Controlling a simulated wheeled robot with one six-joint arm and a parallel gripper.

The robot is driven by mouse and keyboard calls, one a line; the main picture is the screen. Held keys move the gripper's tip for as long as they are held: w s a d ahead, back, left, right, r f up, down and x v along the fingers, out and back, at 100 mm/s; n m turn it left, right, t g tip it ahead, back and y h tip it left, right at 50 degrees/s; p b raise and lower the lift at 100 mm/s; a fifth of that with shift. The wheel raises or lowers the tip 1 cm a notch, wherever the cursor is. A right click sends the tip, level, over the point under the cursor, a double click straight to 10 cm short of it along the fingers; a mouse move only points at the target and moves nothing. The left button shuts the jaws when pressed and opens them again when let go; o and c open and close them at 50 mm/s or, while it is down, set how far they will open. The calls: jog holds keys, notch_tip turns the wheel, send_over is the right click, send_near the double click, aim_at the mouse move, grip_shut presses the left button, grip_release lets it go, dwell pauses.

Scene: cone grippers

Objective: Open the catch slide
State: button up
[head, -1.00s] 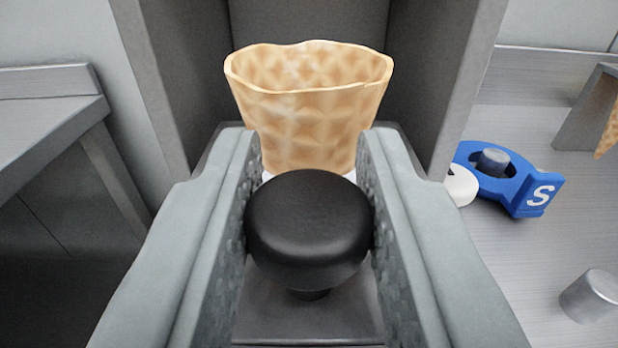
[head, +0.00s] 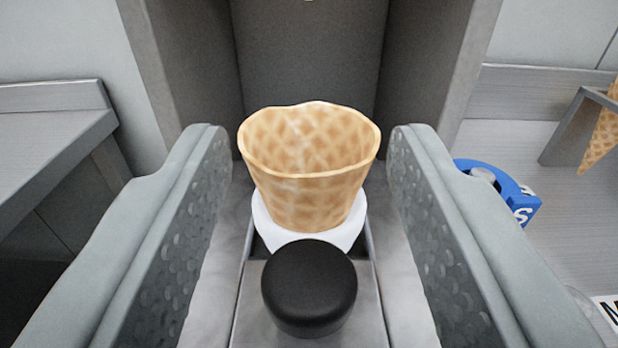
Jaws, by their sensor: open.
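The catch slide (head: 366,325) is a grey metal slide with a round black knob (head: 309,287) near the bottom middle of the head view. Just behind the knob, a waffle cone (head: 309,180) stands upright in a white ring holder (head: 262,222). My gripper (head: 309,150) is open and empty, its two grey textured jaws spread wide on either side of the cone and knob. Neither jaw touches the knob.
A grey recessed housing (head: 310,60) rises behind the cone. At right on the metal counter are a blue piece marked S (head: 522,212) and a stand (head: 575,125) with another cone (head: 602,135). A grey counter (head: 50,130) is at left.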

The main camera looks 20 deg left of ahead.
notch_tip(320, 180, up, 7)
jog(key=shift+f, duration=0.1)
dwell(0.3)
jog(key=shift+c, duration=1.2)
jog(key=s+d+r+m+g+h, duration=0.1)
jog(key=s+d+r+m+g, duration=0.2)
jog(key=m+g, duration=0.8)
jog(key=s+d+r+m+g, duration=0.1)
jog(key=d+r+m+g, duration=0.35)
jog(key=m, duration=1.15)
jog(key=x, duration=1.1)
jog(key=a+x, duration=0.1)
jog(key=x, duration=0.5)
jog(key=shift+w+r, duration=0.15)
jog(key=shift+w, duration=0.3)
jog(key=shift+c, duration=0.2)
